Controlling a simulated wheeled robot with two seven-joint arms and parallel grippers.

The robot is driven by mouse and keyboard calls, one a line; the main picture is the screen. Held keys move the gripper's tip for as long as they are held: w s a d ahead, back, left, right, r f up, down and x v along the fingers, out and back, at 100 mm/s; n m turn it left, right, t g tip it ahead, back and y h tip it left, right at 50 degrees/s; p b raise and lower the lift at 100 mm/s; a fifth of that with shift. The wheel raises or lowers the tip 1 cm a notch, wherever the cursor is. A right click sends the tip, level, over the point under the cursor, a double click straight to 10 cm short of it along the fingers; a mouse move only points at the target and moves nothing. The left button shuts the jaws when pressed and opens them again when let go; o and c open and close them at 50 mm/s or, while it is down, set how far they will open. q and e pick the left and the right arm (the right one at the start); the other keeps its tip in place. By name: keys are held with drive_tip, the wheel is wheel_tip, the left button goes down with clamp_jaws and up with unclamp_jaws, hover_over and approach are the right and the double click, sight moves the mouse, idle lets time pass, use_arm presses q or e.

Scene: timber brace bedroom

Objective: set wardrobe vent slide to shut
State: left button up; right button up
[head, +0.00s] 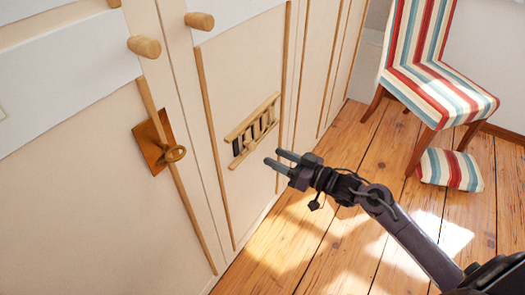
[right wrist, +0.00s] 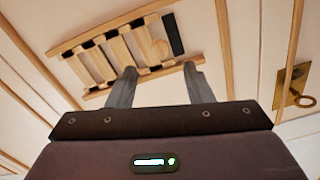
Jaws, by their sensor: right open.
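The wardrobe vent slide (head: 252,130) is a small wooden frame with slats and dark gaps, set low on the cream wardrobe door (head: 240,75). My right gripper (head: 278,162) is open and empty, just in front of the vent's lower right side. In the wrist view its fingertips (right wrist: 160,72) point at the vent near the knob, with no contact that I can make out. My left gripper is not in view.
A brass key (head: 174,153) sticks out of a lock plate on the door to the left. Wooden door knobs (head: 145,47) project above. A striped chair (head: 440,90) and striped cushion (head: 451,169) are at the right. The wooden floor between is clear.

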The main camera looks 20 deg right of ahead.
sight(255, 148)
use_arm(q)
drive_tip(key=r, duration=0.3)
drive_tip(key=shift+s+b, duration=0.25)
drive_tip(key=shift+b, duration=0.15)
use_arm(e)
drive_tip(key=x, duration=0.7)
drive_tip(key=shift+a, duration=0.1)
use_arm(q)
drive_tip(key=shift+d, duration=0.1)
use_arm(e)
drive_tip(key=shift+c, duration=0.3)
clamp_jaws()
